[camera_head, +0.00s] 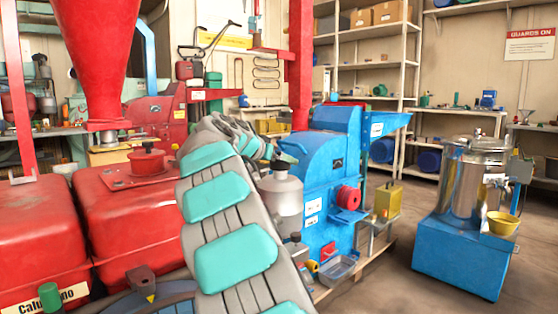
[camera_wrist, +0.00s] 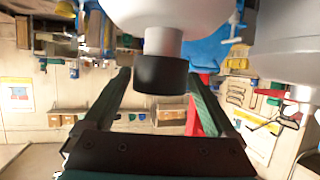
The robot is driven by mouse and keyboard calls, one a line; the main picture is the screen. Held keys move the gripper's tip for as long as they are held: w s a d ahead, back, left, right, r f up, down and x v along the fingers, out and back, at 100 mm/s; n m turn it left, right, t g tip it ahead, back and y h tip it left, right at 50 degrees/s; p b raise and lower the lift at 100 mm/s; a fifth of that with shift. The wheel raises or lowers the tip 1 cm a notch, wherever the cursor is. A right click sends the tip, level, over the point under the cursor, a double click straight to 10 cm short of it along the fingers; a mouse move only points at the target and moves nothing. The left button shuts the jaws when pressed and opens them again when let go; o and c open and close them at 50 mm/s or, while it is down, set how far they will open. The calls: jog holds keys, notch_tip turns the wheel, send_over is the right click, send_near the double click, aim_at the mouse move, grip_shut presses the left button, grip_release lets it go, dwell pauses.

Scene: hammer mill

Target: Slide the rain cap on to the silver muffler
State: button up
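The silver muffler (camera_head: 283,195) stands upright in front of the blue mill. Its pale round body (camera_wrist: 165,12) fills the top middle of the wrist view, with a short light pipe (camera_wrist: 163,41). The black rain cap (camera_wrist: 160,75) is around the pipe's end, in line with it. My gripper (camera_wrist: 160,77) has one finger on each side of the cap, set wide apart. The fingertips are very close to the cap's sides; whether they touch is hard to see. In the head view my gripper (camera_head: 285,157) is at the muffler's top, and my arm partly hides it.
The blue mill (camera_head: 325,170) is right behind the muffler. Red tanks (camera_head: 130,215) lie to the left. A metal vessel on a blue base (camera_head: 460,255) stands to the right. Clear floor lies between the mill and that base.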

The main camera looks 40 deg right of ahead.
jog(key=shift+o, duration=0.4)
jog(key=v, duration=0.7)
jog(key=shift+a, duration=0.4)
jog(key=shift+s+r, duration=0.1)
